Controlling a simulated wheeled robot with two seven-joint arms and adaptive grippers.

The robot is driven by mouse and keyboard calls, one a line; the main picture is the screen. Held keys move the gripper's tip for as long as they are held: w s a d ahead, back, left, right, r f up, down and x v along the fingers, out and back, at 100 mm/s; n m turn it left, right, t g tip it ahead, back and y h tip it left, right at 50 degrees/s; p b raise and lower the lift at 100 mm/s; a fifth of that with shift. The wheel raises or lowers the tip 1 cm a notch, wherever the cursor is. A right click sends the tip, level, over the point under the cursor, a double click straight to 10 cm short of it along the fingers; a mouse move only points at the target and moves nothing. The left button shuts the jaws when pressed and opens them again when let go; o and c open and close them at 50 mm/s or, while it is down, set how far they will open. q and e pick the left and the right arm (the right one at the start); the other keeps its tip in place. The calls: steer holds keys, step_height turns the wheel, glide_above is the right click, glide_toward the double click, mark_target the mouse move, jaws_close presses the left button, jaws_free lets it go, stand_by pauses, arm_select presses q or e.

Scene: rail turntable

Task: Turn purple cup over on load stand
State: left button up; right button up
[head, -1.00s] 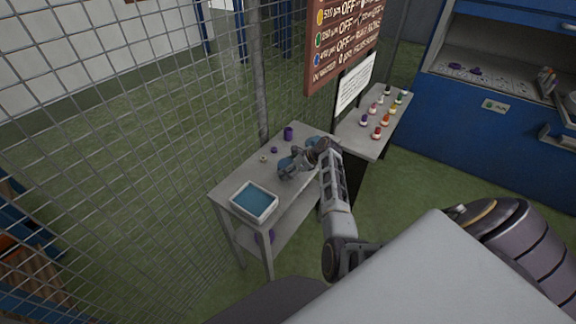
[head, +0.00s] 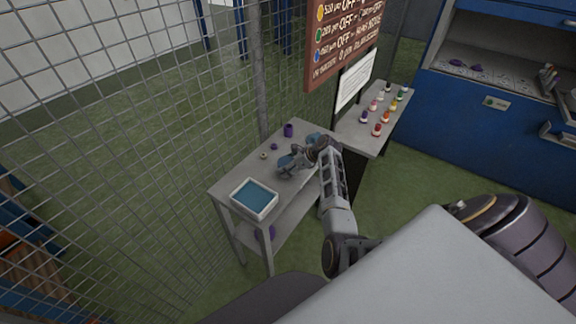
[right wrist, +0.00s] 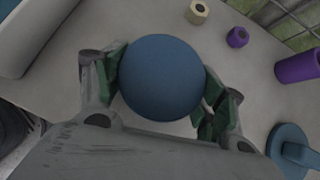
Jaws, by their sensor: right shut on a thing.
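A purple cup-like cylinder (head: 288,130) stands at the far edge of the grey table (head: 240,176); it also shows at the right of the right wrist view (right wrist: 298,66). My right gripper (head: 287,167) is over the table, nearer than the cylinder. Its fingers (right wrist: 163,88) are shut around a round blue thing (right wrist: 160,75), seen end-on. A blue piece with a round flange (right wrist: 290,150) lies to the right of the gripper in the wrist view. I cannot tell which thing is the load stand. My left gripper is not in view.
A white tray with a blue inside (head: 254,198) sits at the table's near left. A small purple piece (right wrist: 237,37) and a beige nut-like piece (right wrist: 198,12) lie between. A wire fence (head: 150,120) runs behind. Several small bottles (head: 377,129) stand on a side table.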

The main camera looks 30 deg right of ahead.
steer(key=shift+f, duration=0.3)
stand_by(0.4)
steer(key=o, duration=1.3)
steer(key=shift+c, duration=0.2)
steer(key=shift+s+d+r, duration=0.1)
steer(key=shift+s, duration=0.05)
steer(key=v, duration=1.1)
steer(key=shift+s+r, duration=0.15)
steer(key=shift+r, duration=0.15)
